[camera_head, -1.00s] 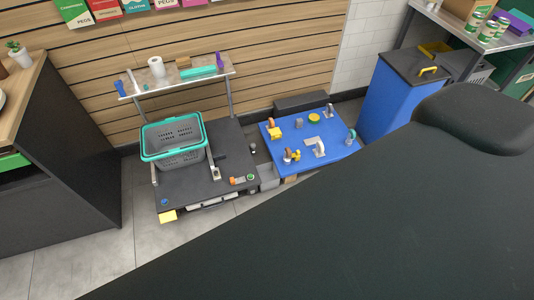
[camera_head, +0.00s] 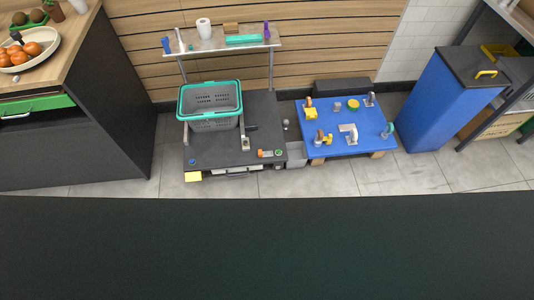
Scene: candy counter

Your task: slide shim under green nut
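I cannot make out a shim or a green nut for certain at this distance. A small green round piece (camera_head: 278,153) sits at the front right corner of the low dark platform (camera_head: 218,162), beside an orange piece (camera_head: 265,153). A small teal-green piece (camera_head: 387,131) stands near the right edge of the blue board (camera_head: 375,143), among several small fixtures. Neither of my grippers is in view.
A grey basket with a teal rim (camera_head: 210,87) stands on the platform. A shelf (camera_head: 215,45) is behind it. A blue bin (camera_head: 440,100) stands right, a dark counter (camera_head: 85,125) left. Tiled floor (camera_head: 340,180) shows in front. A large dark surface fills the bottom.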

